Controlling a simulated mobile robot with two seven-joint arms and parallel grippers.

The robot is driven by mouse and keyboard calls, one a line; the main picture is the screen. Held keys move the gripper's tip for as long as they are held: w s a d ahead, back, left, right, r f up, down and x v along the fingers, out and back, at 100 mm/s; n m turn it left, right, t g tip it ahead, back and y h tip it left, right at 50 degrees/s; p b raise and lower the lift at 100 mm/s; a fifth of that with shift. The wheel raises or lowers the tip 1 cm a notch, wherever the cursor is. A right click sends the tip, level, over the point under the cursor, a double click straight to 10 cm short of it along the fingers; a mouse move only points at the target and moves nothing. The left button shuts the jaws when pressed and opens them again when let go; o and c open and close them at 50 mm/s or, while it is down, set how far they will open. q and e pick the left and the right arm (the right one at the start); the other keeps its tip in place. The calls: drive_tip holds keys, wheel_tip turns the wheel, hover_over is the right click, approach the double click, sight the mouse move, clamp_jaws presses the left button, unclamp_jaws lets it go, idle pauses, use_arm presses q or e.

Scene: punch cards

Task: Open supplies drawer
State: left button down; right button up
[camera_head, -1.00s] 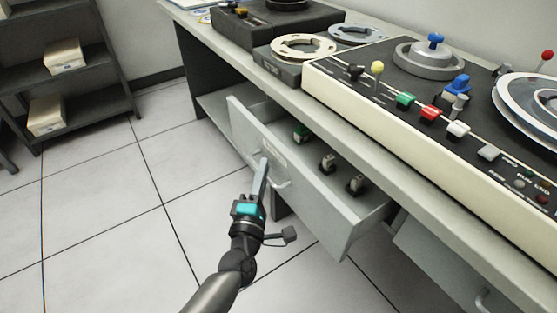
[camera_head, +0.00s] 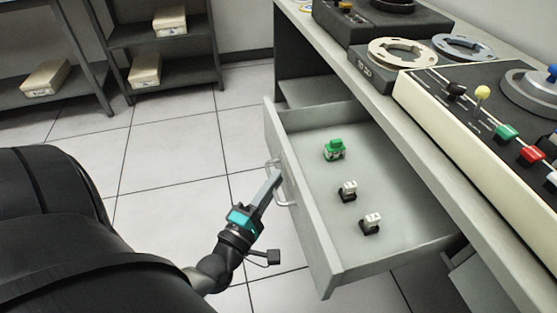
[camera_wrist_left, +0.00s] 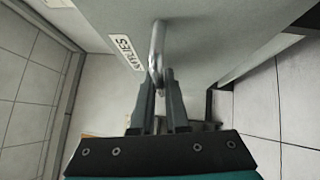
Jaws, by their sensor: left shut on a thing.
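The supplies drawer (camera_head: 305,215) is pulled well out from under the desk, its inside in plain view. Its front carries a label reading SUPPLIES (camera_wrist_left: 126,52) in the left wrist view. My left gripper (camera_head: 275,180) is at the metal handle (camera_head: 284,198) on the drawer front. In the left wrist view the fingers of the left gripper (camera_wrist_left: 158,88) are closed around the handle (camera_wrist_left: 156,55). Inside the drawer lie a green item (camera_head: 334,150) and two small black-and-white items (camera_head: 348,190). My right gripper is not in view.
The desk (camera_head: 400,105) holds a long control panel (camera_head: 450,115) with coloured levers and tape reels. Grey shelves (camera_head: 165,35) with paper stacks stand at the back left. The tiled floor (camera_head: 170,150) left of the drawer is clear.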

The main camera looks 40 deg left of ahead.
use_arm(q)
drive_tip(key=c, duration=1.2)
unclamp_jaws()
drive_tip(key=shift+s, duration=0.25)
drive_tip(key=s+d+f+p, duration=0.2)
drive_tip(key=s, duration=1.2)
drive_tip(key=shift+s, duration=0.3)
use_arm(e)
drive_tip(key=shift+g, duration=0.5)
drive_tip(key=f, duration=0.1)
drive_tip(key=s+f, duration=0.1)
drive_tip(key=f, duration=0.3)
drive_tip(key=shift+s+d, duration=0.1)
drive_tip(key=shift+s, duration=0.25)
